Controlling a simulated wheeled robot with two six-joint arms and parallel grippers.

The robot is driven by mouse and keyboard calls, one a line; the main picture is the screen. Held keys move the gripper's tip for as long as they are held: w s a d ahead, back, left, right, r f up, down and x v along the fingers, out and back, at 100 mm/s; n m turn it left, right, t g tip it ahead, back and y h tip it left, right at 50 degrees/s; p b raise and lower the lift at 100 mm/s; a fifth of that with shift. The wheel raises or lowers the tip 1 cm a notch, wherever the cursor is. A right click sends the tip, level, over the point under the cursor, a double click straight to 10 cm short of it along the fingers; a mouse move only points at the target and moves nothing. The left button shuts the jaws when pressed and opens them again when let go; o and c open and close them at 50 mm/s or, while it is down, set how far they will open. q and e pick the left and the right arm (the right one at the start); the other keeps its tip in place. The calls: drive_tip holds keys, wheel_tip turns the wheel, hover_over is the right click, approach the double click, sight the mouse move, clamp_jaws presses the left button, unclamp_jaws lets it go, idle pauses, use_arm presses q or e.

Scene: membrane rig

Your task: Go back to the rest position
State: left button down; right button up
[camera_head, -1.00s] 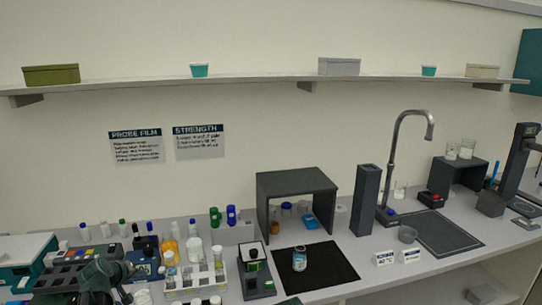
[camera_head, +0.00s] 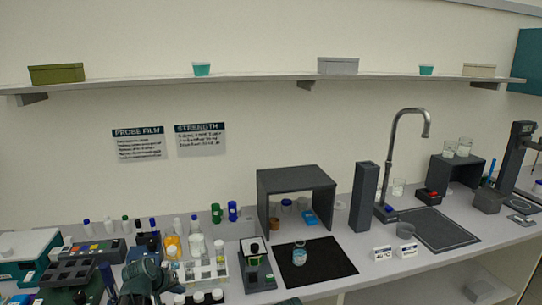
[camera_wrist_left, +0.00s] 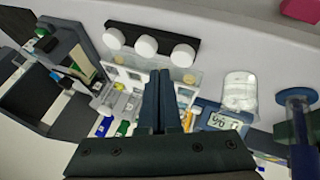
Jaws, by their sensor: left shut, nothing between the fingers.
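My left gripper (camera_wrist_left: 160,100) is shut and empty in the left wrist view, its two dark fingers pressed together above the bench near a white rack (camera_wrist_left: 130,75). In the head view my left arm comes in at the lower left, with its dark wrist (camera_head: 145,276) in front of the bottles and the rack (camera_head: 205,272); the fingertips are hard to make out there. My right gripper is not clearly in view.
A black mat (camera_head: 325,268) holds a small jar (camera_head: 299,253). A dark instrument (camera_head: 256,268) stands beside the rack. White-capped bottles (camera_wrist_left: 145,45) and a device with a display (camera_wrist_left: 222,120) lie close to the left gripper. Open air lies above the bench.

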use_arm(q)
drive_tip(key=s+d+f+m+g+y, duration=0.1)
drive_tip(key=s+d+m+g, duration=0.2)
drive_tip(key=s+d, duration=0.8)
drive_tip(key=s+d+f+m+g+y, duration=0.2)
drive_tip(key=s+d+m, duration=0.3)
drive_tip(key=s+d, duration=0.7)
drive_tip(key=shift+s+f+m+g+y, duration=0.25)
drive_tip(key=shift+f+m+g+y, duration=0.05)
drive_tip(key=shift+g, duration=0.6)
